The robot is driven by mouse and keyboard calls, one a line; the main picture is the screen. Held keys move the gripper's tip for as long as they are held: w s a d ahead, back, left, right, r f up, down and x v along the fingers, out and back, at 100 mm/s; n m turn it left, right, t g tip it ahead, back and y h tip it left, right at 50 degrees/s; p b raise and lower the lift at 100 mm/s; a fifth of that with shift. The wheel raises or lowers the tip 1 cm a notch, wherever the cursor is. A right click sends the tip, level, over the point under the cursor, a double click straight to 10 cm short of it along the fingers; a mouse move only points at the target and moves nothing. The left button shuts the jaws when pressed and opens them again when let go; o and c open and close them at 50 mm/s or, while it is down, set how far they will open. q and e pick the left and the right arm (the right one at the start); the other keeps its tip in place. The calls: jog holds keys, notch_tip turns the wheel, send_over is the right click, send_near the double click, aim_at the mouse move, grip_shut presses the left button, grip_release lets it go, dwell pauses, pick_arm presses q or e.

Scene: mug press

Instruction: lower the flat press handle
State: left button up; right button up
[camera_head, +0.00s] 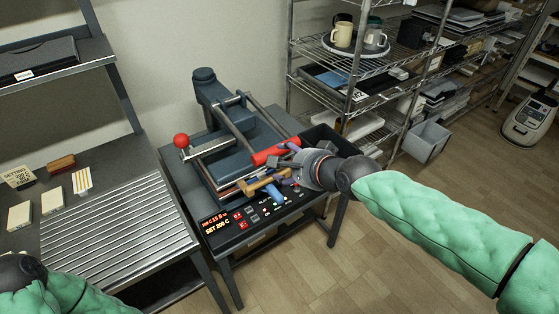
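The flat press (235,165) stands on a dark table in the middle of the head view. Its long bar ends in a red handle grip (274,153), which slants over the press's front right. A red ball knob (181,141) sits at the press's left side. My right gripper (284,160) is at the right end of the red grip, with its fingers close to it. I cannot tell whether they touch or close on it.
A control panel (240,222) with a lit display fronts the press. A tan wooden piece (262,184) lies by the gripper. A slatted bench (120,225) stands left, holding small boxes. A wire shelf (345,60) with mugs stands behind right. Floor is open at lower right.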

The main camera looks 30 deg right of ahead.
jog(key=shift+v, duration=2.2)
